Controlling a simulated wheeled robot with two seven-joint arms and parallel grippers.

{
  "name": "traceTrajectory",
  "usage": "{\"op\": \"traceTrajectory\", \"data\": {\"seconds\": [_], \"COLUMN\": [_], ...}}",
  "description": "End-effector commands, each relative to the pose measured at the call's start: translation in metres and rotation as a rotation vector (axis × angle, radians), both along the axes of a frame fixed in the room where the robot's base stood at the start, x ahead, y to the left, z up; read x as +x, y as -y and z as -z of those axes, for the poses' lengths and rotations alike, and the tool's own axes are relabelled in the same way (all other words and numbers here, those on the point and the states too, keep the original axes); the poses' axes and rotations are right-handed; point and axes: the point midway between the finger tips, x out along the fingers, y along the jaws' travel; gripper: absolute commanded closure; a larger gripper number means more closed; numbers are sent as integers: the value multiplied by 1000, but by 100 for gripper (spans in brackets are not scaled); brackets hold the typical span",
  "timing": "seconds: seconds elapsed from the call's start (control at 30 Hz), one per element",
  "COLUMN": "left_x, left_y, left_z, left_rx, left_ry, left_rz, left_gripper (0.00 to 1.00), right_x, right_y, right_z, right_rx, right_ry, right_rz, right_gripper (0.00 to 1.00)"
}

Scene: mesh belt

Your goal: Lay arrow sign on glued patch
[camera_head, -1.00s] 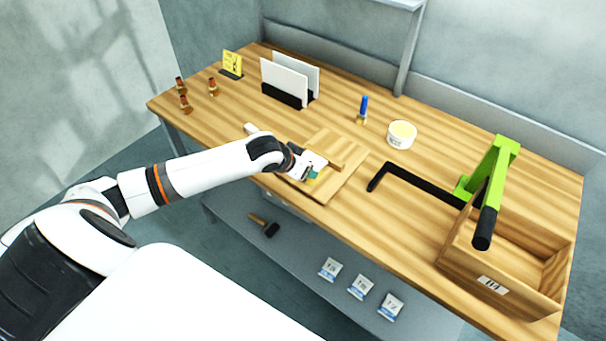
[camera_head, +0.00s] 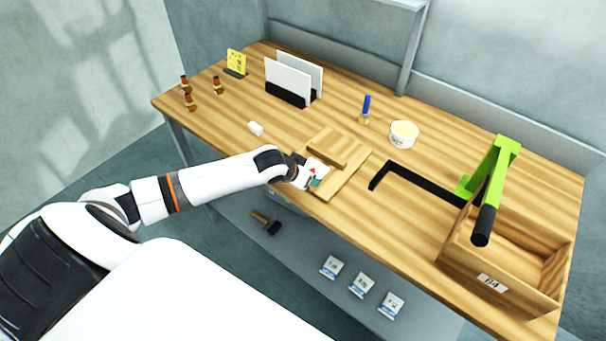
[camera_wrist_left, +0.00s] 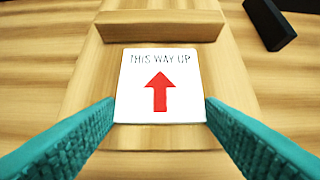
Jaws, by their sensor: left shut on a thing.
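The arrow sign (camera_wrist_left: 135,88) is a white square card with "THIS WAY UP" and a red arrow. It fills the middle of the left wrist view, face up, arrow pointing away from me. My left gripper (camera_wrist_left: 160,112), with teal fingers, is shut on the sign's two side edges. In the head view the gripper (camera_head: 315,181) and sign (camera_head: 314,170) are over the near-left part of a wooden panel (camera_head: 347,180). I cannot tell if the sign touches it. No glued patch shows; the sign may cover it. My right gripper is not in view.
A raised wooden bar (camera_wrist_left: 160,27) crosses the panel beyond the sign. A black angled bar (camera_head: 420,180) lies to the right, beside an open wooden box (camera_head: 470,262) and a green stand (camera_head: 495,165). A white tub (camera_head: 403,135) and blue-handled brush (camera_head: 366,107) stand behind.

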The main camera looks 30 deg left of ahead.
Motion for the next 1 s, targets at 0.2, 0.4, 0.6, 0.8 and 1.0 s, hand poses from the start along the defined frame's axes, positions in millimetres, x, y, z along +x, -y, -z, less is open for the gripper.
{"op": "traceTrajectory", "data": {"seconds": [0.2, 0.4, 0.6, 0.8, 1.0], "left_x": [-9, -9, -11, -36, -61], "left_y": [2, 2, 2, -2, -4], "left_z": [14, 14, -2, -38, -74], "left_rx": [1, -1, 0, 4, 4], "left_ry": [-34, -35, -33, -25, -21], "left_rz": [0, 0, 2, 2, 3], "left_gripper": [16, 16, 16, 16, 16], "right_x": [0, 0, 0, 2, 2], "right_y": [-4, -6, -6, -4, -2], "right_z": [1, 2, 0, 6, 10], "right_rx": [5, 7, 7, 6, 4], "right_ry": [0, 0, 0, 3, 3], "right_rz": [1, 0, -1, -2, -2], "right_gripper": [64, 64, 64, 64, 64]}}
